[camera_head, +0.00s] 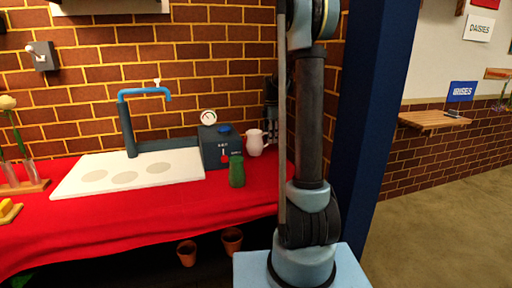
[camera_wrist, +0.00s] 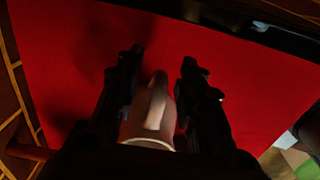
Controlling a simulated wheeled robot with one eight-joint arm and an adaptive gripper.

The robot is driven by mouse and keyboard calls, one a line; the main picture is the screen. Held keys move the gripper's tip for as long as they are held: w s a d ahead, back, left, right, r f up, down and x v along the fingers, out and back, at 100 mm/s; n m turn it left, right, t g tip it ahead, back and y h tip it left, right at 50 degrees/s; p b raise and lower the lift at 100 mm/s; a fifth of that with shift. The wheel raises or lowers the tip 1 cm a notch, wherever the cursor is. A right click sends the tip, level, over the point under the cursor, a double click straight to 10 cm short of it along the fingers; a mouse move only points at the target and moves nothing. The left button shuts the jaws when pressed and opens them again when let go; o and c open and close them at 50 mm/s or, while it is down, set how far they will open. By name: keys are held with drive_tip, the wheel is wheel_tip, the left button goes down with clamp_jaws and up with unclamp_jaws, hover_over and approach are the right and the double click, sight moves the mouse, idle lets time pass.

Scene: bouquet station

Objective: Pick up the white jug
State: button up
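The white jug (camera_head: 256,143) stands on the red-covered table, right of the dark box with a gauge, its handle towards the right. My gripper (camera_head: 270,112) is above and just right of it, partly hidden behind my arm. In the wrist view my gripper (camera_wrist: 161,68) is open, its two dark fingers apart. The jug (camera_wrist: 153,112) shows between them, its pale rim low in the picture and its handle pointing up between the fingers. Whether a finger touches it is too dark to tell.
A dark box with a gauge (camera_head: 215,148) and a green vase (camera_head: 237,171) stand left of the jug. A white board (camera_head: 130,174) with a blue tap (camera_head: 145,92) is further left. The brick wall (camera_head: 215,60) is close behind. Red cloth (camera_wrist: 255,80) is clear beyond the fingers.

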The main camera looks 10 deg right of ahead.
drive_tip(key=shift+c, duration=0.2)
clamp_jaws()
drive_tip(key=shift+r, duration=0.15)
drive_tip(key=shift+s+r, duration=0.1)
drive_tip(key=shift+r, duration=1.6)
drive_tip(key=s+d, duration=0.1)
drive_tip(key=s, duration=1.6)
drive_tip(key=shift+s+d, duration=0.25)
drive_tip(key=shift+d, duration=0.1)
drive_tip(key=shift+s+f, duration=0.1)
